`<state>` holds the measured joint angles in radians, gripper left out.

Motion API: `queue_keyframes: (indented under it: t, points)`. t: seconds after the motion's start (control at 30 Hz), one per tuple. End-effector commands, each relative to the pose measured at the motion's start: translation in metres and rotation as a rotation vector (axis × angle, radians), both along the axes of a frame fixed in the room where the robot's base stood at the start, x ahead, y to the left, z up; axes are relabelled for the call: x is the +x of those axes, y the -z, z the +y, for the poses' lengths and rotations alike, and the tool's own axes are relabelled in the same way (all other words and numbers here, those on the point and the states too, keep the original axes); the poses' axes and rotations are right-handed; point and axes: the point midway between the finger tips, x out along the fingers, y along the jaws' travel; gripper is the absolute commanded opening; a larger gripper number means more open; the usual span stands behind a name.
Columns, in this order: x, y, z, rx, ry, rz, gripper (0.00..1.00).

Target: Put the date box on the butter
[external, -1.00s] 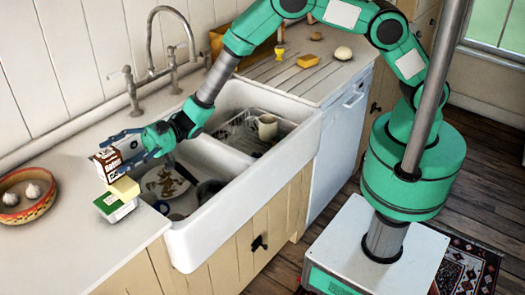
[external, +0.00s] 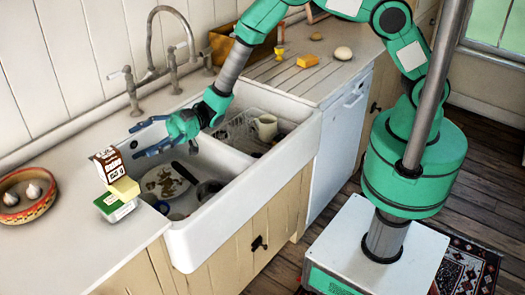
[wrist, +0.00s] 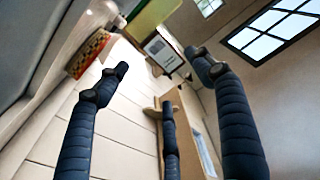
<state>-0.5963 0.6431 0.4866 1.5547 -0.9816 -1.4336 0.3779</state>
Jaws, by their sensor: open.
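The brown and white date box (external: 107,164) stands slightly tilted at the left end of the counter near the sink. A pale yellow block (external: 124,189), which looks like the butter, is at its lower right, above a white tub with a green label (external: 115,207). The date box's lower edge meets the block in the picture; I cannot tell exactly what bears it. My gripper (external: 143,139) is open and empty, to the right of the box and apart from it, over the sink's back edge. Its spread dark fingers also show in the wrist view (wrist: 160,85).
A patterned bowl (external: 30,196) with garlic stands left of the box. The white sink (external: 215,222) holds a plate (external: 168,183), a pan and a rack with a mug (external: 266,127). The tall faucet (external: 152,45) rises behind. Counter in front of the bowl is clear.

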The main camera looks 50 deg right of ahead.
Motion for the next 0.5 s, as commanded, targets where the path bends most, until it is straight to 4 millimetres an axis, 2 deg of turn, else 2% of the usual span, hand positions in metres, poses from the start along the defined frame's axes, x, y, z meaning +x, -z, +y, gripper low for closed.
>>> queue_keyframes:
  t: [0.2, 0.5]
  points:
    - [0.0, 0.002, -0.017, 0.0, 0.0, 0.0, 0.67]
    - [0.0, 0.003, -0.02, 0.0, -0.001, 0.0, 0.67]
